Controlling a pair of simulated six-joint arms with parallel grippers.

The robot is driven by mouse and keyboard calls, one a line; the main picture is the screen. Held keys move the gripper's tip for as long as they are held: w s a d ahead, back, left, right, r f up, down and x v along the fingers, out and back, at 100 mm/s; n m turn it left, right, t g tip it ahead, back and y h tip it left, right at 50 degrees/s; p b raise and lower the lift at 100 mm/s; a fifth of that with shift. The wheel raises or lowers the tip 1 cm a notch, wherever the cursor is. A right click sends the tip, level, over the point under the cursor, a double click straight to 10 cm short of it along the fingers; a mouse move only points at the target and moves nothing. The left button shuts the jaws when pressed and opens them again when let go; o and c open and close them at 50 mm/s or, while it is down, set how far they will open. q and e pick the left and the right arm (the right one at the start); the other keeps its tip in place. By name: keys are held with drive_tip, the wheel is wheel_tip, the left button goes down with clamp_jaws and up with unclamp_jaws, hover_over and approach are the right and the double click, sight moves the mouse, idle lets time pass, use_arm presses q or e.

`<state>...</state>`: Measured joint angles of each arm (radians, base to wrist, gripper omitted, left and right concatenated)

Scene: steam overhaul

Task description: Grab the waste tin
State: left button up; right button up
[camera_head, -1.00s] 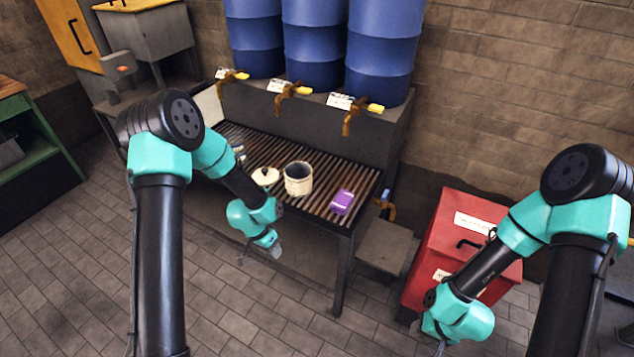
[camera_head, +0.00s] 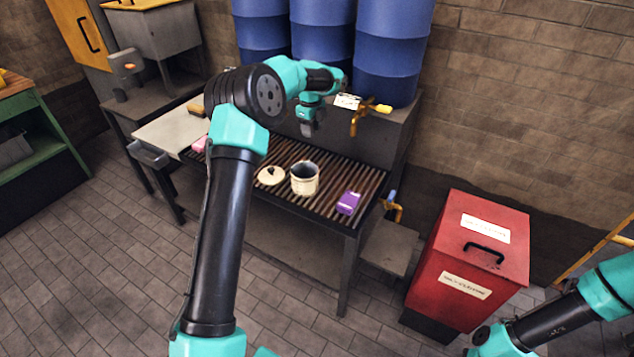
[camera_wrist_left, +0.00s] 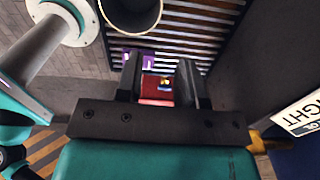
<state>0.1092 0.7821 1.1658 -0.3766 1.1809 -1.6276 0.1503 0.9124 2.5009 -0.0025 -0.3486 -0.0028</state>
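A cream, round, open-topped tin (camera_head: 305,178) stands upright on the slatted grate. Its cream lid (camera_head: 271,175) with a dark knob lies beside it on the left. Part of the tin (camera_wrist_left: 132,12) shows at the top of the left wrist view. My left gripper (camera_head: 308,128) is raised behind and above the tin, apart from it, in front of the blue barrels. In the left wrist view its two fingers (camera_wrist_left: 160,82) are apart with nothing held. My right arm is at the lower right, and its gripper is outside the picture.
A purple packet (camera_head: 348,203) lies on the grate (camera_head: 331,211) right of the tin. Blue barrels (camera_head: 388,50) with taps stand behind. A red lidded bin (camera_head: 466,270) with labels stands on the floor at right. A pink object (camera_head: 199,144) lies at the grate's left end.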

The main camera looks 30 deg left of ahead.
idle(0.3)
use_arm(q)
approach(312, 167)
wheel_tip(312, 167, down, 5)
drive_tip(key=shift+w+a+f, duration=0.1)
drive_tip(key=shift+a, duration=0.05)
idle(0.4)
drive_tip(key=shift+f, duration=2.6)
drive_tip(key=shift+c, duration=0.2)
clamp_jaws()
